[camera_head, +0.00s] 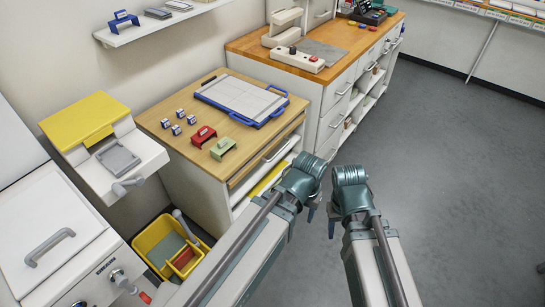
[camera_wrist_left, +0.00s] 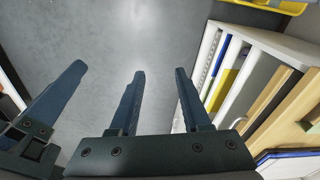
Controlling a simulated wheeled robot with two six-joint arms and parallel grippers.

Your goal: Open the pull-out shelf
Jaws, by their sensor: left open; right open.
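The wood-topped white cabinet (camera_head: 190,197) stands left of my arms in the head view. A thin wooden board edge (camera_head: 246,181), which looks like the pull-out shelf, runs under its top, flush with the front. A drawer with a bar handle (camera_head: 276,151) is close by. In the left wrist view the cabinet front (camera_wrist_left: 237,75) is at the right, with wooden edges (camera_wrist_left: 270,102). My left gripper (camera_head: 313,212) is open and empty, in front of the cabinet and apart from it; its fingers (camera_wrist_left: 158,78) show in the wrist view. My right gripper (camera_head: 332,228) is open beside it, fingertips partly hidden.
A yellow bin (camera_head: 158,242) stands on the floor at left. A longer counter (camera_head: 345,68) stands behind. Grey floor (camera_head: 450,170) at right is clear.

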